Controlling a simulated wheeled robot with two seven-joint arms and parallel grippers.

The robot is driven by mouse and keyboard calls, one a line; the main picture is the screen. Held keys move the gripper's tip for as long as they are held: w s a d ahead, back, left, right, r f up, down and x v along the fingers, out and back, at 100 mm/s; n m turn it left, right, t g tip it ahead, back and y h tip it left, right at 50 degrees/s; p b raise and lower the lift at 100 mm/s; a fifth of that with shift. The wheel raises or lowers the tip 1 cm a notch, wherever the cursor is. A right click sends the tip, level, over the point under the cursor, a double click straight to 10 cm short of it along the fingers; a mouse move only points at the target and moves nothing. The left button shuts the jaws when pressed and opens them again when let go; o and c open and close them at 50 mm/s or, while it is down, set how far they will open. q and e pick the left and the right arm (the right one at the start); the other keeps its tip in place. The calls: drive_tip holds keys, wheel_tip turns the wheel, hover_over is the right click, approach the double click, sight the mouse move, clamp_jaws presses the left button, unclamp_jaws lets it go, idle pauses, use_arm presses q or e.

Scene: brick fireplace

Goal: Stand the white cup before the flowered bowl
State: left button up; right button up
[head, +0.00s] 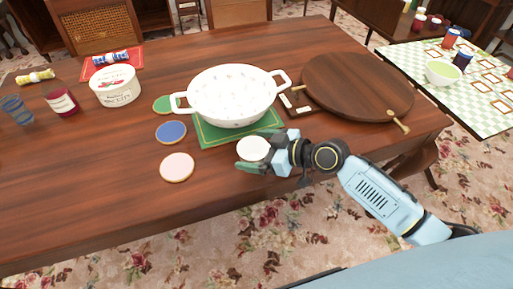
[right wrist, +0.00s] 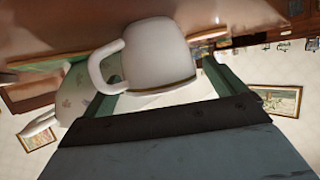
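The white cup (head: 254,149) is near the table's front edge, before the flowered bowl and just off the front edge of its green mat. The white flowered bowl (head: 232,98) has two side handles and stands on the green mat (head: 215,140). My right gripper (head: 264,156) is low at the cup, with its fingers apart around it. In the right wrist view, which is upside down, the cup (right wrist: 160,55) and its handle show between the open fingers, with a gap on the right. Part of the bowl (right wrist: 75,100) shows behind. My left gripper is not in view.
A round wooden board (head: 358,85) lies right of the bowl. Pink (head: 177,167), blue (head: 171,132) and green (head: 165,104) coasters lie to its left. A biscuit tub (head: 116,87), a red jar (head: 63,102) and a blue glass (head: 16,108) stand farther left. The front left tabletop is clear.

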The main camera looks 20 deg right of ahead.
drive_tip(key=shift+d+r, duration=0.1)
drive_tip(key=shift+r, duration=0.05)
drive_tip(key=v, duration=0.7)
drive_tip(key=shift+s+p, duration=0.1)
drive_tip(key=shift+p, duration=0.3)
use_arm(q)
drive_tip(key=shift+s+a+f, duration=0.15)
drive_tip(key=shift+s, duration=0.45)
use_arm(e)
drive_tip(key=v, duration=0.4)
drive_tip(key=shift+s+d+r, duration=0.1)
drive_tip(key=shift+s+d, duration=0.15)
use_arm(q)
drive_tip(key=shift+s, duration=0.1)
